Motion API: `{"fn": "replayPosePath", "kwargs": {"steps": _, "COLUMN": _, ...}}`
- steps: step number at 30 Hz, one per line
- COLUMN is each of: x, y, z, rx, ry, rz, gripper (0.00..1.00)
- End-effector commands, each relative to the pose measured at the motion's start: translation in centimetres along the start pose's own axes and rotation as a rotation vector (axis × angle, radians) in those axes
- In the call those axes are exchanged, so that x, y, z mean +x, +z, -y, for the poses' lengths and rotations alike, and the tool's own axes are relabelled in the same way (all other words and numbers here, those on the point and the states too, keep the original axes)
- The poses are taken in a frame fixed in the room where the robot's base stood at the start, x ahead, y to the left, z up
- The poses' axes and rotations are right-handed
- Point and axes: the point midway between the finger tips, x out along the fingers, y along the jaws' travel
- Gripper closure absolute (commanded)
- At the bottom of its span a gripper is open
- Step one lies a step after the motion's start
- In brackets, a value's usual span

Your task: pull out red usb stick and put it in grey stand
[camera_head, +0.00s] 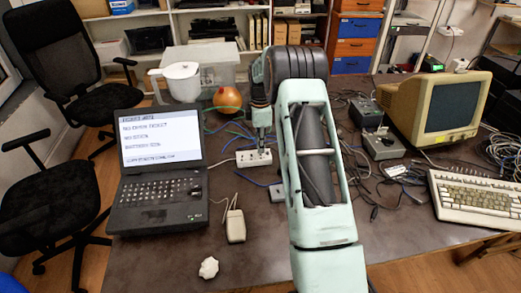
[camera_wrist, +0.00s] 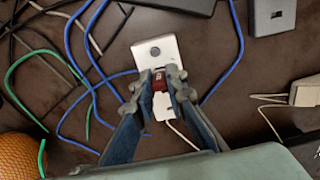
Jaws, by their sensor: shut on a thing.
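The red USB stick (camera_wrist: 158,77) shows between my fingertips in the wrist view, mostly covered by them. My gripper (camera_wrist: 160,86) is shut on it, over the white socket strip (camera_wrist: 155,48). I cannot tell whether the stick is seated in the strip or just above it. In the head view my gripper (camera_head: 262,140) points down at the same strip (camera_head: 254,158), and the stick is hidden. A flat grey block (camera_wrist: 272,16), which looks like the grey stand, lies upper right in the wrist view. It also shows beside my arm in the head view (camera_head: 277,191).
Blue and green cables (camera_head: 222,130) lie around the strip. A laptop (camera_head: 160,195), a beige mouse (camera_head: 235,226) and a crumpled white piece (camera_head: 208,267) are at left. An orange round object (camera_head: 227,98) stands behind. A monitor (camera_head: 440,108) and keyboard (camera_head: 480,198) are at right.

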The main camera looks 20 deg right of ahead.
Motion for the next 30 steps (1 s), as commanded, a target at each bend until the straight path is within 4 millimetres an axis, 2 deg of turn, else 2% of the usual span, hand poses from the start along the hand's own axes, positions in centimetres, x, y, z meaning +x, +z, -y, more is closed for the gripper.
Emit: {"fn": "replayPosePath", "kwargs": {"steps": 30, "x": -4.2, "y": 0.0, "z": 0.0, "rx": 0.000, "ry": 0.000, "rz": -0.001, "gripper": 1.00}}
